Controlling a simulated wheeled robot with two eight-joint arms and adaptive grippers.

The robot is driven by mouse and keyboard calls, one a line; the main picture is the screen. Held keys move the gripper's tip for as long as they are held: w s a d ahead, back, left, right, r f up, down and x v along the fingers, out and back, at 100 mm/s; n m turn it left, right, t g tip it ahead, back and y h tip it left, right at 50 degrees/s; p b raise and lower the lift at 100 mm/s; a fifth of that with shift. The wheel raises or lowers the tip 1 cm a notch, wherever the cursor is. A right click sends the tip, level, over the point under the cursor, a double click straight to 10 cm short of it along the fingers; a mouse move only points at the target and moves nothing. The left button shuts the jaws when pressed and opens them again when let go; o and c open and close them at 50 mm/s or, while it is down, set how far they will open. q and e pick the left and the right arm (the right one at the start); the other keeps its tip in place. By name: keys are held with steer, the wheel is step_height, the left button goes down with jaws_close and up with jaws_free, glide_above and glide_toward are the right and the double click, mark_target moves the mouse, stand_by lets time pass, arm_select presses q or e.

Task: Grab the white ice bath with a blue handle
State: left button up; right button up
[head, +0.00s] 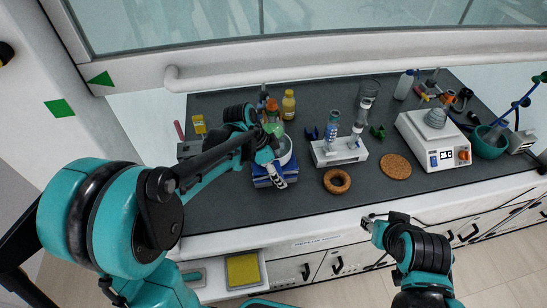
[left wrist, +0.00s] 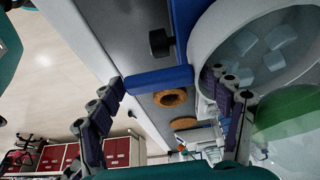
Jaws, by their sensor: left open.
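The white ice bath (head: 288,153) stands on the dark bench, partly hidden behind my left gripper (head: 277,172). In the left wrist view its white rim (left wrist: 207,32) curves at the upper right, with pale ice cubes inside. A blue bar, its handle (left wrist: 160,78), lies across the gap between the fingers of my left gripper (left wrist: 166,88). The fingers are spread; I cannot tell whether either touches the bar. A green-bottomed glass vessel (left wrist: 290,112) shows at the bath. My right gripper (head: 370,222) is in front of the bench edge; its jaws are too small to read.
A yellow-capped bottle (head: 288,104) stands behind the bath. The front bench strip is clear. The hood sash frame runs above.

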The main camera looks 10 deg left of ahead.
arm_select(q)
steer(key=shift+f, duration=0.1)
steer(key=c, duration=1.6)
steer(key=shift+c, duration=0.2)
